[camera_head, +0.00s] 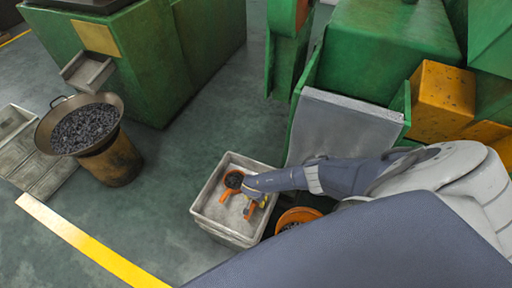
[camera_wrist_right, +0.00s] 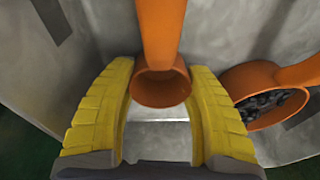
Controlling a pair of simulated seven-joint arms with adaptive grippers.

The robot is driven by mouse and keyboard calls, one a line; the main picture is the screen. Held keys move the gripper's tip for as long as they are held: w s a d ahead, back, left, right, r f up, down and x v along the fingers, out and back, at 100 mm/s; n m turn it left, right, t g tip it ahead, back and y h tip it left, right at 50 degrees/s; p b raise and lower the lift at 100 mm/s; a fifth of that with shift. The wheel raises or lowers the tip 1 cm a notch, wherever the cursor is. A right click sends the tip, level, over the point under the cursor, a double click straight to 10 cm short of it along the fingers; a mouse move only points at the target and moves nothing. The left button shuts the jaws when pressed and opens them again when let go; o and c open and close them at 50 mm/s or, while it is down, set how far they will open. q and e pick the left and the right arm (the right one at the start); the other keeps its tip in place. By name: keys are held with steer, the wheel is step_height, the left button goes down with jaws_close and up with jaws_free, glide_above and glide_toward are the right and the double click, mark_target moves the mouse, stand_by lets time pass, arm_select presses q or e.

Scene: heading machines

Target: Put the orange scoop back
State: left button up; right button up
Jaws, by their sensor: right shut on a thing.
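An orange scoop (camera_head: 233,180) with dark pieces in its round bowl lies in the pale metal crate (camera_head: 207,208). It also seems to show at the right of the right wrist view (camera_wrist_right: 265,95). My right gripper (camera_head: 256,203) is over the crate. In the right wrist view its yellow fingers (camera_wrist_right: 162,115) stand on either side of an orange part (camera_wrist_right: 160,40) with a round hollow end, and are shut on it. I cannot tell whether this part belongs to a second scoop. My left gripper is not in view.
An orange-rimmed bowl (camera_head: 297,216) of dark pieces stands right of the crate, partly hidden by my arm. A wide pan (camera_head: 57,142) of dark bits sits on a rusty drum (camera_head: 113,163) at left. Green machines (camera_head: 150,50) stand behind. The floor between is clear.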

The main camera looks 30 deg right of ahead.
steer(key=shift+f, duration=0.15)
steer(key=o, duration=1.3)
steer(key=shift+c, duration=0.2)
